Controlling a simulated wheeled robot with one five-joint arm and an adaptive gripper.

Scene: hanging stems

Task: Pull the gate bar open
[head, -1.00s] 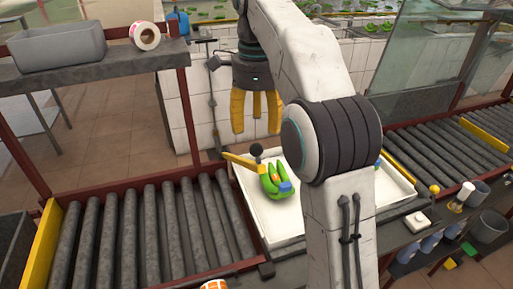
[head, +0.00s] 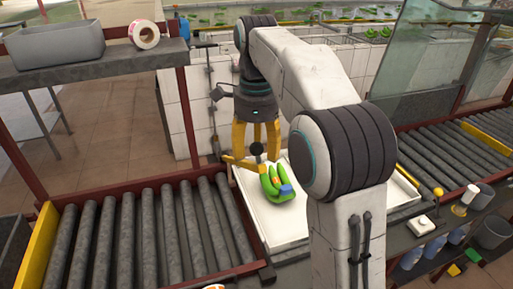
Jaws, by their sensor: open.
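The gate bar (head: 238,163) is a short yellow bar at the left back edge of the white tray, with a dark round knob (head: 256,149) at its right end. My gripper (head: 256,153) has yellow fingers pointing down and spread apart. The knob shows between the fingers, and the fingertips are at about the bar's height in the picture. I cannot tell whether they touch it. My arm crosses the view and hides the right part of the tray.
Green bananas (head: 275,185) with a blue band lie in the white tray (head: 285,228), close to the bar. Roller conveyors (head: 150,235) run left and right of it. A grey bin (head: 55,45) and tape roll (head: 144,35) sit on the left shelf. A glass panel (head: 440,50) stands at right.

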